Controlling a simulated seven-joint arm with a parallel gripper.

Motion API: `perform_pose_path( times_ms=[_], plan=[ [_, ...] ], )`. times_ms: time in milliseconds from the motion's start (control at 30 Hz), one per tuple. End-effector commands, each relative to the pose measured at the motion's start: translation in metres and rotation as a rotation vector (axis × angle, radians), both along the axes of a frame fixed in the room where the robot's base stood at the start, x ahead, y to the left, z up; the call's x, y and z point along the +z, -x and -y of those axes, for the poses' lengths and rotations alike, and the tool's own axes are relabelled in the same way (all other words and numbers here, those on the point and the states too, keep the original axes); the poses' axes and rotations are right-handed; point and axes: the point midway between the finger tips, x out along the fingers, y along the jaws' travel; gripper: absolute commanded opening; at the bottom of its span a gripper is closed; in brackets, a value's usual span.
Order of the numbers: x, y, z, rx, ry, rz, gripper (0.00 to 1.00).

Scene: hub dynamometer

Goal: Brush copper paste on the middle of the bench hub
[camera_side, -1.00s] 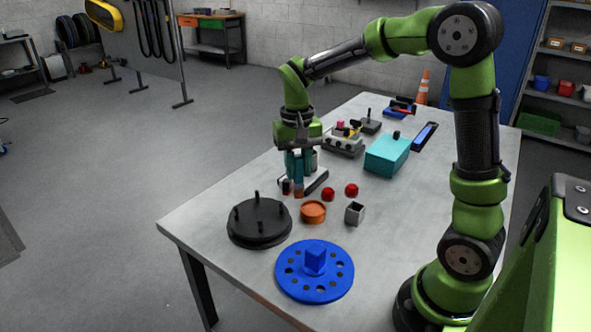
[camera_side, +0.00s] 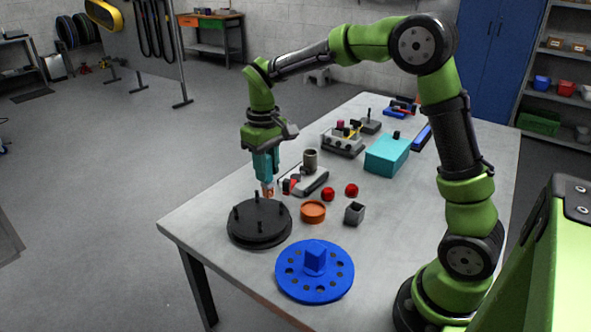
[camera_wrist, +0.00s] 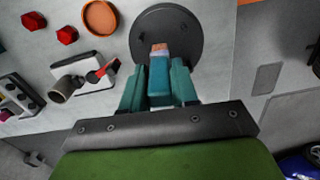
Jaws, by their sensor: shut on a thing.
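The bench hub appears to be the black round disc with upright studs (camera_side: 258,226) on the near left of the table; it also shows in the wrist view (camera_wrist: 180,18). My gripper (camera_side: 266,168) is shut on a teal brush (camera_wrist: 159,76) and points down just behind the hub's back rim. The brush's copper-coloured tip (camera_side: 268,192) hangs below the fingers. In the wrist view the tip overlaps the near part of the disc, and I cannot tell if it touches. A grey-brown cup (camera_side: 310,160) stands behind, to the right of my gripper.
A dark tool with a red part (camera_side: 292,185) lies by the cup. An orange dish (camera_side: 313,212), two red pieces (camera_side: 328,194) and a small grey box (camera_side: 354,214) are right of the hub. A blue holed disc (camera_side: 315,280) lies in front. The table's left edge is near.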

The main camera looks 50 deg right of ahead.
Motion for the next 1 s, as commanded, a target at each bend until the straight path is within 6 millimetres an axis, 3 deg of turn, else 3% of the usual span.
perform_pose_path(
  times_ms=[767,1000],
  plan=[
    [-0.072,0.001,0.0,-0.002,-0.001,-0.005,0.0],
    [-0.075,-0.022,0.0,-0.001,0.0,-0.001,0.0]
  ],
)
